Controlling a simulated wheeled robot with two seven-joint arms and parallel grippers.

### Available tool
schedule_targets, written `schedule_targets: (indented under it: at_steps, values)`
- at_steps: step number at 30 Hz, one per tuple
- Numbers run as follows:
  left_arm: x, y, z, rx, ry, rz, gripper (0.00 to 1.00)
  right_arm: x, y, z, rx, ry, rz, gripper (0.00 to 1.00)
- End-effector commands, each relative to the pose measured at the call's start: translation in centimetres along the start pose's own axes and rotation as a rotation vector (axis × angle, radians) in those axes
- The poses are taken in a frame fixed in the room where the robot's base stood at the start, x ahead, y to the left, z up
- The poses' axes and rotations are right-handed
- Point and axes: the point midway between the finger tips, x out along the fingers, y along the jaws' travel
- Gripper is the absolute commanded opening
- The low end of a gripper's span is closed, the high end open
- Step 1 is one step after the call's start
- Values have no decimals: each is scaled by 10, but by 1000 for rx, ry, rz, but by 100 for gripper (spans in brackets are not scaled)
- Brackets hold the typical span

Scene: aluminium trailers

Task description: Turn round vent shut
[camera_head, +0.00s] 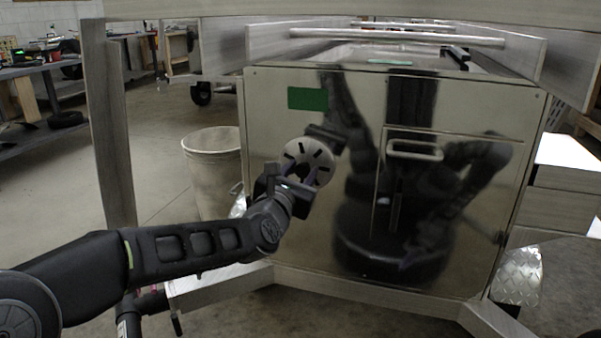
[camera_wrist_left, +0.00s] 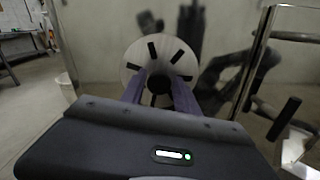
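The round vent (camera_head: 309,157) is a pale metal disc with several dark radial slots, set on the shiny front panel of the metal cabinet. My left gripper (camera_head: 297,183) is right in front of it and covers its lower part. In the left wrist view the vent (camera_wrist_left: 178,51) fills the upper middle, with a dark centre. The two purple fingers of my left gripper (camera_wrist_left: 159,80) stand apart in front of the disc, one on each side of its dark centre. I cannot tell whether they touch it. My right gripper is not in view.
The metal cabinet (camera_head: 345,95) has a green label and a door with a handle (camera_head: 414,150) to the right of the vent. A grey bin (camera_head: 213,170) stands left of the cabinet. A metal post (camera_head: 110,135) rises close to my left arm. Reflections of me show in the panel.

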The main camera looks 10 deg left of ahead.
Motion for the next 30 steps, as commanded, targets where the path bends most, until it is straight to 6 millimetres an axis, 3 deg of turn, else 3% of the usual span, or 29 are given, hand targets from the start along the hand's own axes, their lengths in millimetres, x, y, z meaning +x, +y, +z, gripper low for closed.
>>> schedule_targets:
  at_steps: [13,30]
  values:
    - [0,0,0,0,0,-1,0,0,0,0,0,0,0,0]
    - [0,-1,-2,81,1,0,0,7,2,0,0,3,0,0]
